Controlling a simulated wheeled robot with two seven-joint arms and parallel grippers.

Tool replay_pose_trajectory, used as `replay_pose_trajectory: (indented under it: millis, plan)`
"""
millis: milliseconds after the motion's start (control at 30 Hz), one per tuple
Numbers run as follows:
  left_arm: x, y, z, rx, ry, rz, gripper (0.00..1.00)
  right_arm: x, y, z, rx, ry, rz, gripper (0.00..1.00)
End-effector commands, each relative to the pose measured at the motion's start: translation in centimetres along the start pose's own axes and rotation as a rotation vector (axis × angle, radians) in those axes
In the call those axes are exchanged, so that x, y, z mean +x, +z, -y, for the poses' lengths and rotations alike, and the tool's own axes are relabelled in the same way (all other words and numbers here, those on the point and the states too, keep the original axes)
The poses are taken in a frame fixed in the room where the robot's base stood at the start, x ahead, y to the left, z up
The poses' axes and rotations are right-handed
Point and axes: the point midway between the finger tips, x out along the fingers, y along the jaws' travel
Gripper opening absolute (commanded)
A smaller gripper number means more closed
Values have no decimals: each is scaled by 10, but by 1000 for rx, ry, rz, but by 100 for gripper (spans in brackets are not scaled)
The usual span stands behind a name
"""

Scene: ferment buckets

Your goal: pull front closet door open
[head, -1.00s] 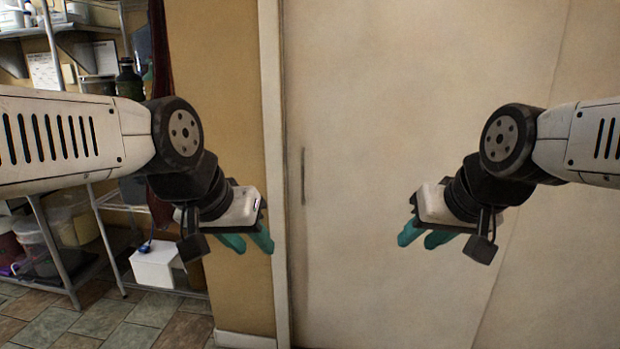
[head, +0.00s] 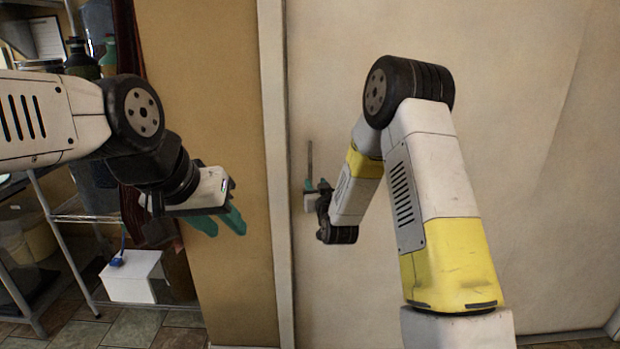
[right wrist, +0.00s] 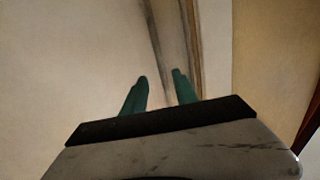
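The closet door (head: 470,120) is a large cream panel, flush with its pale frame (head: 274,150) at its left edge. Its handle (head: 310,160) is a thin, dark upright strip near that edge. My right gripper (head: 312,186) is at the handle's lower part, which it partly hides. In the right wrist view its two green fingers (right wrist: 160,82) are apart. A dark slanted strip (right wrist: 156,40), apparently the handle, runs down toward the gap between them; contact cannot be told. My left gripper (head: 221,221) is open and empty before the tan wall, left of the frame.
A metal shelf rack (head: 50,220) with containers stands at the left, with a white box (head: 135,278) beside it. A tan wall strip (head: 200,80) separates the rack from the door. Tiled floor (head: 150,328) shows at the lower left.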

Motion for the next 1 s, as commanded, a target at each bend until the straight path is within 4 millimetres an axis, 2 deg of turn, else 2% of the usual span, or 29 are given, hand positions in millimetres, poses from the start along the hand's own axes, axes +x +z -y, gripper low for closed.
replay_pose_trajectory:
  millis: [167, 600, 767, 1000]
  plan:
    - [0, 0, 0, 0, 0, 0, 36, 8, 8, 4, -6, 1, -35, 34]
    - [0, 0, 0, 0, 0, 0, 36, 70, 6, 4, -5, 1, -35, 34]
    - [0, 0, 0, 0, 0, 0, 36, 79, 5, 4, -5, 1, -35, 34]
    - [0, 0, 0, 0, 0, 0, 36, 80, 5, 4, -5, 1, -34, 34]
